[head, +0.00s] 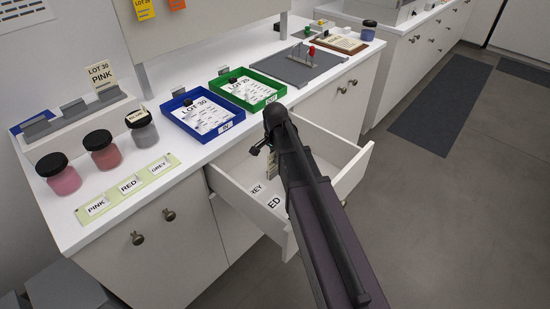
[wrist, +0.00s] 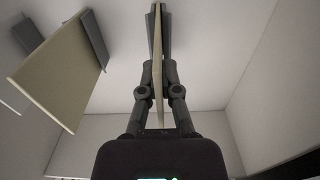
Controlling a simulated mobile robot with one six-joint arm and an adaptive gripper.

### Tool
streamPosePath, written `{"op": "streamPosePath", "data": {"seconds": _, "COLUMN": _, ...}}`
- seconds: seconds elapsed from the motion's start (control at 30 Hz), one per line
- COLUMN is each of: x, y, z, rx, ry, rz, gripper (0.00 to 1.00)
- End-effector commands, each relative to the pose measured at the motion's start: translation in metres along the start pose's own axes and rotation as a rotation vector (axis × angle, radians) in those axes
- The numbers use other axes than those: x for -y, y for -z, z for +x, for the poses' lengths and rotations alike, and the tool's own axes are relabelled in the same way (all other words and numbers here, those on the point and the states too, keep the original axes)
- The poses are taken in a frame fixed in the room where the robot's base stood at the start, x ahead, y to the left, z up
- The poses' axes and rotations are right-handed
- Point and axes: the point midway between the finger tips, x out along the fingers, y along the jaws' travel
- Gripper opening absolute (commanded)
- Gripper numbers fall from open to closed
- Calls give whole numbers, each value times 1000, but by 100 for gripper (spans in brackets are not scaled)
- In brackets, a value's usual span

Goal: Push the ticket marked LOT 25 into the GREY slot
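My gripper (head: 264,146) reaches down into the open drawer (head: 355,172). In the wrist view its fingers (wrist: 157,30) are closed on a thin pale ticket (wrist: 158,65), seen edge-on, so its writing is hidden. Another beige ticket (wrist: 50,70) stands to the left in a dark holder. Drawer labels show partly: one ends in "REY" (head: 257,189), the other in "ED" (head: 274,204). A beige card edge (head: 271,167) shows beside my gripper in the head view; I cannot tell which ticket it is.
A blue tray (head: 229,127) marked LOT 30 and a green tray (head: 270,100) marked LOT 25 lie on the counter. At left stand a rack (head: 87,119) with a LOT 30 PINK ticket (head: 101,75), and pink (head: 64,181), red (head: 105,158) and grey jars (head: 145,137). Drawer walls surround my gripper.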

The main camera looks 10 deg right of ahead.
Motion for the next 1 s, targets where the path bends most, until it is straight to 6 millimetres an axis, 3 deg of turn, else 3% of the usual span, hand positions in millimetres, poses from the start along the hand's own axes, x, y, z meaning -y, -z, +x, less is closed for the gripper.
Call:
{"op": "streamPosePath", "data": {"seconds": 0.3, "x": 0, "y": 0, "z": 0, "rx": 0, "ry": 0, "rz": 0, "gripper": 0}}
{"op": "streamPosePath", "data": {"seconds": 0.47, "x": 0, "y": 0, "z": 0, "rx": 0, "ry": 0, "rz": 0, "gripper": 46}}
{"op": "streamPosePath", "data": {"seconds": 0.5, "x": 0, "y": 0, "z": 0, "rx": 0, "ry": 0, "rz": 0, "gripper": 49}}
{"op": "streamPosePath", "data": {"seconds": 1.0, "x": 0, "y": 0, "z": -5, "rx": 0, "ry": 0, "rz": 0, "gripper": 49}}
